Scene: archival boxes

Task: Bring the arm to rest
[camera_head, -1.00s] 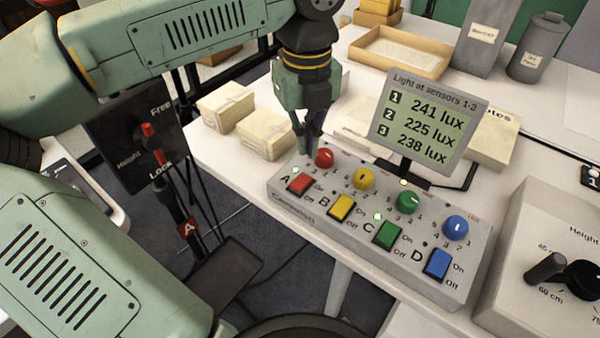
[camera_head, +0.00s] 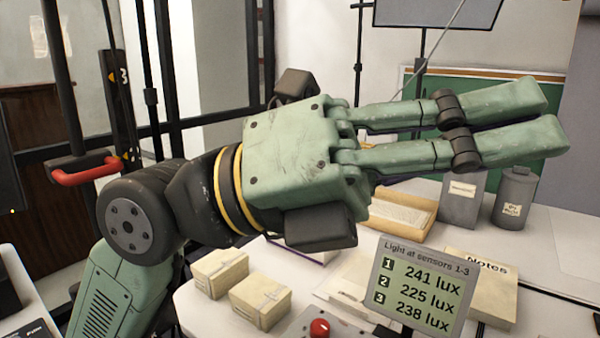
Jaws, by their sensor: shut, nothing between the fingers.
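My gripper (camera_head: 545,120) is large in the middle of the head view, held up above the table and pointing right. Its two green fingers lie close together and hold nothing. My arm (camera_head: 135,250) rises from the lower left, bends at a dark joint and leads into the gripper. The gripper is clear of the control box and the light display, touching nothing that I can see.
The light display (camera_head: 420,285) reads 241, 225 and 238 lux. A red knob (camera_head: 319,327) shows at the bottom edge. Two cream boxes (camera_head: 259,301) stand left of it. A red handle (camera_head: 85,174) is at left.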

